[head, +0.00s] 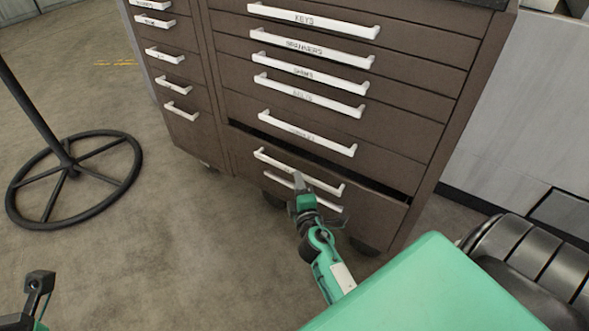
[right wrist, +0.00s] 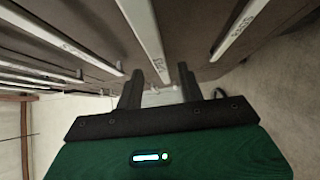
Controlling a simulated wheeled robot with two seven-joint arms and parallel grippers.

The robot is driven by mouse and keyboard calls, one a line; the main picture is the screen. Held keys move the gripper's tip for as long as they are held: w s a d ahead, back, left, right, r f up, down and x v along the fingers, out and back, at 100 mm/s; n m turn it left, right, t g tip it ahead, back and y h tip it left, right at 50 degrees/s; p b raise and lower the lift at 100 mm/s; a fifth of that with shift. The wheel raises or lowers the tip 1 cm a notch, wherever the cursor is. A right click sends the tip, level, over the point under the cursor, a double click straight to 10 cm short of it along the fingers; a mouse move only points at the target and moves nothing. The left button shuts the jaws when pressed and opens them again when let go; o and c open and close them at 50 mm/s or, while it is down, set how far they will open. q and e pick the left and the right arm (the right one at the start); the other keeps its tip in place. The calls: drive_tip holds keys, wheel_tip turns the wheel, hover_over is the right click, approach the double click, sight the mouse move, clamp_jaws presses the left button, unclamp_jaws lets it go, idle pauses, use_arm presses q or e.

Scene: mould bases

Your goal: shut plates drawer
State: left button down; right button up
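A brown drawer cabinet (head: 325,100) with white bar handles stands in the head view. One low drawer (head: 375,201) sticks out slightly, with a dark gap above its front. Its white handle (head: 275,161) runs across the front; I cannot read its label, so I cannot confirm it is the plates drawer. My right gripper (head: 301,188) is at this drawer's front, by the handle; contact is unclear. In the right wrist view its two dark fingers (right wrist: 160,90) are apart, with no object clearly held between them. My left gripper (head: 40,284) is at the lower left, away from the cabinet; its finger gap is unclear.
A black stand with a round base (head: 70,170) is at the left. A black ribbed seat (head: 530,255) is at the lower right. The floor (head: 190,250) before the cabinet is clear.

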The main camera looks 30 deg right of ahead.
drive_tip(key=shift+x, duration=2.6)
clamp_jaws()
